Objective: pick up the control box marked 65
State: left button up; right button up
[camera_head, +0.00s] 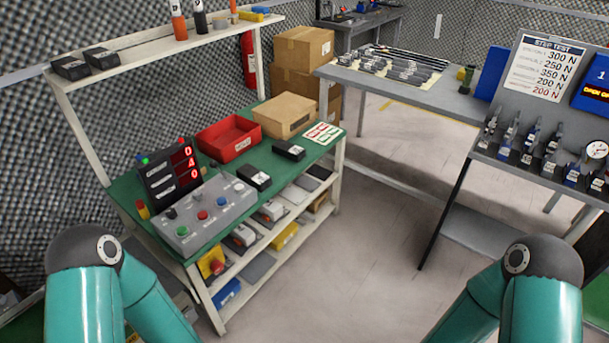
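Several small boxes are in view, but I cannot read a 65 on any of them. Two black boxes with white labels lie on the green bench top (315,153): a nearer one (254,178) and a farther one (289,150). A yellow box with a red button (212,262) sits at the shelf's left end. Only my teal arm links show at the bottom left and bottom right; neither gripper is in view.
A grey control panel (203,216) and a red-digit display (171,178) stand at the bench's left. A red tray (229,139) and a cardboard box (285,117) stand behind. A grey table (425,93) and a tool board (545,130) are right. The middle floor (360,250) is clear.

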aim_at(250, 174)
jog(key=u, duration=0.9)
jog(key=i, duration=0.1)
jog(key=z, duration=2.05)
jog(key=i, duration=1.6)
jog(key=z, duration=0.35)
jog(key=i, duration=0.55)
jog(key=u, duration=1.8)
jog(key=i, duration=0.15)
jog(key=u, duration=2.15)
jog(key=i, duration=0.5)
jog(key=u, duration=0.45)
